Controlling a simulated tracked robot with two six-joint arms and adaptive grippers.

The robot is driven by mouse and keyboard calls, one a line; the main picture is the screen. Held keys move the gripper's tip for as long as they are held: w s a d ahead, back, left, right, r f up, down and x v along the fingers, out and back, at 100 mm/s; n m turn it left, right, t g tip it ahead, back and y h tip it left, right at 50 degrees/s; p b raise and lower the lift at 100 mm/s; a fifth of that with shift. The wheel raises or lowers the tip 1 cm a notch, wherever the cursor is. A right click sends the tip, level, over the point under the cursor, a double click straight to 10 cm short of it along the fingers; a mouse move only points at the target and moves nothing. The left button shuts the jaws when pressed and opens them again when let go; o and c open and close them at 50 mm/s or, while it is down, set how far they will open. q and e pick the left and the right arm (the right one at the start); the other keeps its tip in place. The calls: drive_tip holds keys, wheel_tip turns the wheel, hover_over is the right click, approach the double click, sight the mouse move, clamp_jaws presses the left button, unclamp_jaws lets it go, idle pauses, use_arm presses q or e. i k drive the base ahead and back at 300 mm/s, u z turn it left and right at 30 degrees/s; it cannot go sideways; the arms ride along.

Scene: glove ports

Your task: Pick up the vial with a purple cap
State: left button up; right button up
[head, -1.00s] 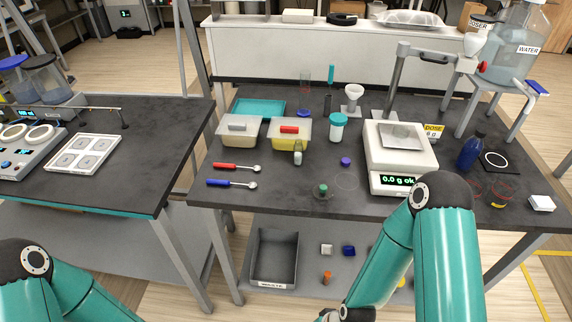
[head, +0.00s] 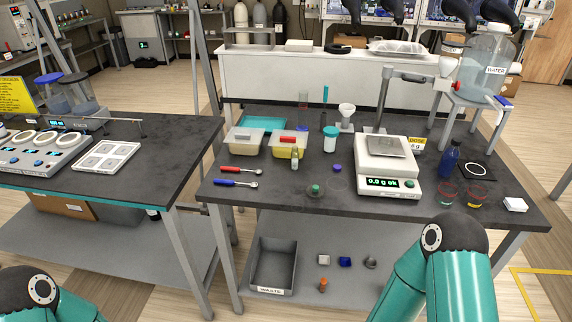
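A small purple round item (head: 337,168) lies on the dark right-hand table, left of the white scale; it looks like a cap, and I cannot tell whether a vial body is under it. A small clear vial (head: 295,162) with a pale top stands in front of the yellow-filled tub. A small green-topped item (head: 315,190) is near the table's front edge. Both of my grippers are outside the picture; only upper parts of my arms show at the bottom left and bottom right.
The scale (head: 387,172) stands right of the purple item. A white jar with a teal lid (head: 330,140) is behind it. Red and blue spoons (head: 240,169) lie at left. A water bottle (head: 487,65) stands on a raised stand at right. A grey waste bin (head: 274,265) is below.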

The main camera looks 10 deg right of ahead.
sight(295, 153)
drive_tip(key=z, duration=0.15)
drive_tip(key=i, duration=0.9)
drive_tip(key=u, duration=0.1)
